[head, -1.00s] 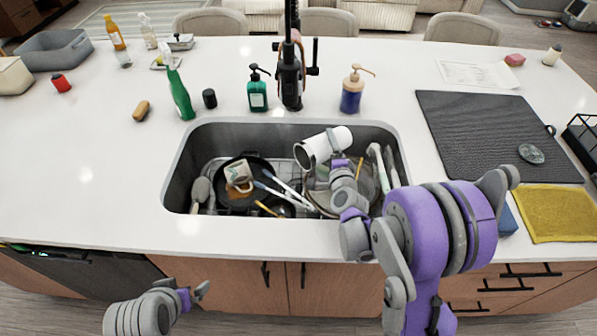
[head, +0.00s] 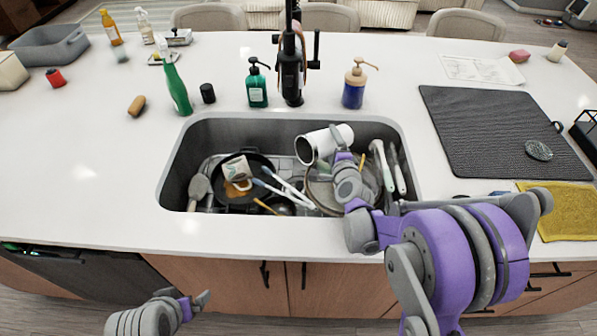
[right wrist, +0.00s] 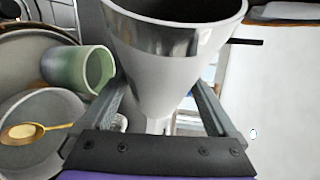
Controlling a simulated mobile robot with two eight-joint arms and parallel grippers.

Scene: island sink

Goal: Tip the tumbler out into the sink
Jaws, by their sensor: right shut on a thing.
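The white tumbler (head: 324,143) is over the sink (head: 185,165), lying on its side. Its dark mouth faces left and slightly down in the head view. My right gripper (head: 340,138) is shut on it. In the right wrist view the tumbler (right wrist: 165,60) sits between the two fingers, with its mouth at the top of the picture. No liquid shows at the mouth. My left gripper (head: 197,302) is open and empty, low in front of the counter.
The sink holds a dark pan (head: 232,200) with a mug (head: 232,172), brushes and several utensils. A green cup (right wrist: 78,72) shows beside the tumbler in the right wrist view. The faucet (head: 291,75) and soap bottles stand behind the sink. A dark mat (head: 490,130) lies right.

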